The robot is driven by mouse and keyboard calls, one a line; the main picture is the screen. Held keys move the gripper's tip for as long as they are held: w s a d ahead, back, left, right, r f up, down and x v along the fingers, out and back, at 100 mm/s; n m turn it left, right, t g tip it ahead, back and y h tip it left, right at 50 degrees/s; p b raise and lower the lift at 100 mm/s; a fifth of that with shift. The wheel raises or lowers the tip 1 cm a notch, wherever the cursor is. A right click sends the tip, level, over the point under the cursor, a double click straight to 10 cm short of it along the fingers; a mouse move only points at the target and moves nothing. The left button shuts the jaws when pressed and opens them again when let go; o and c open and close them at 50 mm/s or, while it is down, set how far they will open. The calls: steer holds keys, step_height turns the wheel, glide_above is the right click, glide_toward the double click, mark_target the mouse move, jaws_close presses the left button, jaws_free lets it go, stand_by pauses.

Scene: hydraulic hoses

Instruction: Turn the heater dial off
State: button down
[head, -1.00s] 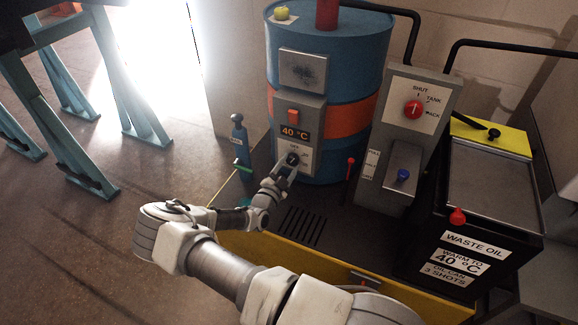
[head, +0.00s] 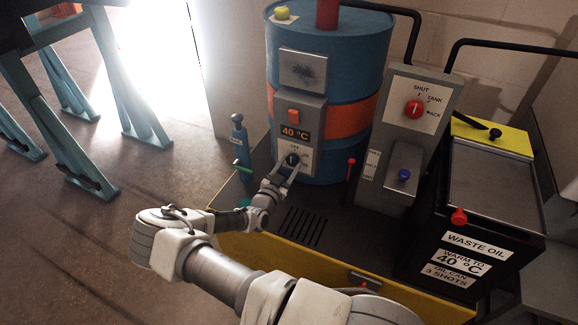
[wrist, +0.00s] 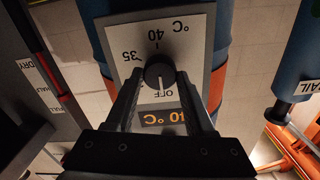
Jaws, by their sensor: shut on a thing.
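The heater dial (wrist: 159,73) is a round black knob on a pale plate (wrist: 200,42) marked OFF, 35 and 40 °C. The plate appears upside down in the wrist view. The dial's white pointer line points toward the OFF mark (wrist: 168,93). My gripper (wrist: 158,80) is shut on the dial, with one dark finger on each side of it. In the head view my gripper (head: 289,164) reaches the dial on the heater box (head: 314,115) and hides part of it. The orange display (head: 295,133) above the dial reads 40 °C.
The heater box is on a blue drum (head: 345,65) with an orange band. A blue bottle-like tool (head: 240,147) stands left of my gripper. To the right are a grey valve panel (head: 393,116) with a red knob and a black waste oil box (head: 425,235).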

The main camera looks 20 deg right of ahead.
steer(key=shift+c, duration=1.3)
jaws_free()
steer(key=p+v, duration=0.2)
steer(key=v, duration=1.5)
steer(key=shift+s+a+p, duration=0.2)
steer(key=shift+p, duration=0.1)
steer(key=shift+r, duration=0.2)
